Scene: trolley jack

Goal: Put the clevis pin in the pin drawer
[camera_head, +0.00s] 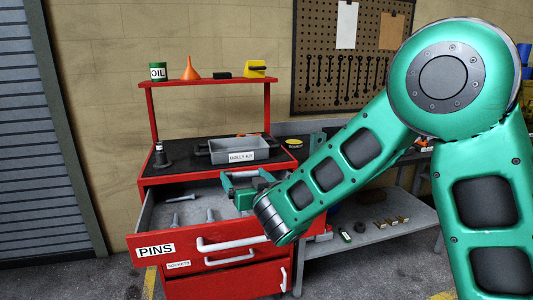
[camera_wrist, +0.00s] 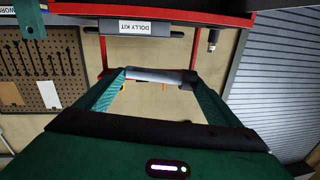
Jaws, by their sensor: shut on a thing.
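The pin drawer (camera_head: 195,243), red with a white PINS label, is pulled out of the red tool cabinet. Several grey pins lie spread on its floor. My gripper (camera_head: 244,174) is above the right part of the open drawer. In the wrist view my gripper (camera_wrist: 155,76) has its two green fingers apart with a grey metal cylinder, seemingly the clevis pin (camera_wrist: 153,74), lying crosswise between the fingertips. My gripper is shut on it. In the head view the held pin is mostly hidden, and its height above the drawer floor is hard to tell.
A grey DOLLY KIT tray (camera_head: 236,150) and a dark bottle jack (camera_head: 160,157) stand on the cabinet top. A shelf above holds an oil can (camera_head: 158,72) and an orange funnel (camera_head: 192,68). A grey bench (camera_head: 375,230) is at the right. The drawer's left part has free room.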

